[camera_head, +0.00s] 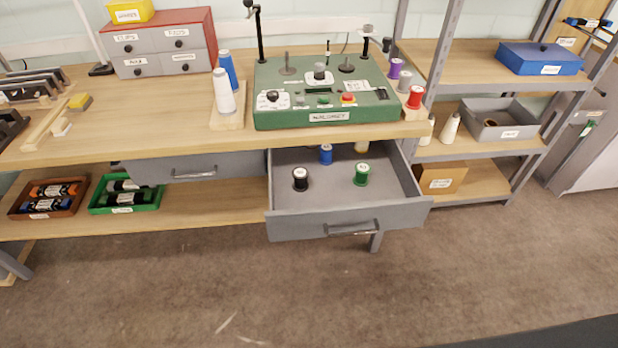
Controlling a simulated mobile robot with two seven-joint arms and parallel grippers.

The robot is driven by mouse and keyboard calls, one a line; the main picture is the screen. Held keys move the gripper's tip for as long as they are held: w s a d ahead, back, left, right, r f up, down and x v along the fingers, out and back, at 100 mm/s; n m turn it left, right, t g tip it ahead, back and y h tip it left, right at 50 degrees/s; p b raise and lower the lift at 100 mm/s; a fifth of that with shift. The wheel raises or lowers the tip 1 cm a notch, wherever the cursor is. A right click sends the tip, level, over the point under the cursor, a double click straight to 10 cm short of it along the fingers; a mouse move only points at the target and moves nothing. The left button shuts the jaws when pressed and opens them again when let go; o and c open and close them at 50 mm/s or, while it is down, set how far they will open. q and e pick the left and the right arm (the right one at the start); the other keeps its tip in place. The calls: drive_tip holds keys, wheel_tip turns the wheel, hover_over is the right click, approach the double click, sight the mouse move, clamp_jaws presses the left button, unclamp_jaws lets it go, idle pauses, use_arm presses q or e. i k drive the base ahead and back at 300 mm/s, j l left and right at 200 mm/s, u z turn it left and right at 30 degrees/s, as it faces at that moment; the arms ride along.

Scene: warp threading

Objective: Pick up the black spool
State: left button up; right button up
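The black spool (300,179) stands upright in the open grey drawer (348,226), toward its left side. A green spool (361,174) stands to its right in the same drawer, and a blue spool (326,154) stands behind it. A pale yellowish spool (361,147) is partly hidden at the back under the table edge. Neither of my grippers shows in this view.
The wooden workbench (180,130) overhangs the drawer's back and carries a green machine (325,95) and cone spools (223,92). A closed drawer (190,168) is to the left. Grey shelving (490,137) stands at right. The floor (300,290) in front is clear.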

sight(299, 174)
drive_tip(key=i+l+u, duration=0.35)
drive_tip(key=l, duration=0.3)
drive_tip(key=i+l+u, duration=0.2)
drive_tip(key=l, duration=0.15)
drive_tip(key=i+l+u, duration=0.2)
drive_tip(key=l, duration=0.15)
drive_tip(key=k, duration=0.05)
